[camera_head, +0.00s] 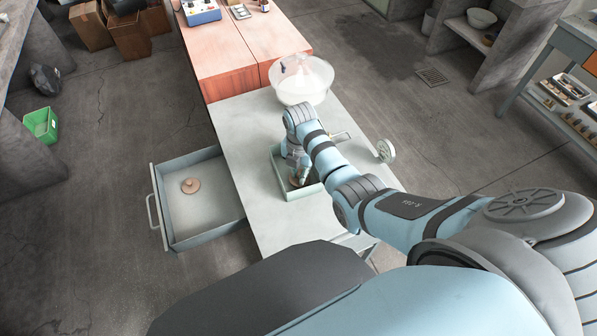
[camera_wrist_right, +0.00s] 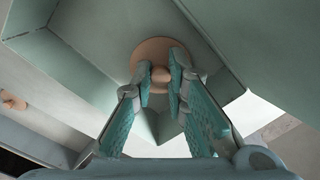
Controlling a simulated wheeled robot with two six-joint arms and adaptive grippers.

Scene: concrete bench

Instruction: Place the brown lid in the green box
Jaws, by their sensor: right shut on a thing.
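A brown lid (camera_head: 296,182) with a round knob is in my right gripper, low inside the pale green box (camera_head: 306,193) on the grey table. In the right wrist view, the fingers of the right gripper (camera_wrist_right: 163,85) close on the knob of the brown lid (camera_wrist_right: 150,50). The box's walls (camera_wrist_right: 70,65) surround the lid there. I cannot tell whether the lid touches the box floor. A second brown lid (camera_head: 190,186) lies in the open drawer at the left. My left gripper is not in view.
The open drawer (camera_head: 208,232) sticks out left of the table (camera_head: 245,125). A clear dome (camera_head: 302,80) stands at the table's back, and a valve wheel (camera_head: 385,151) is at its right edge. A bright green basket (camera_head: 41,125) is on the floor at far left.

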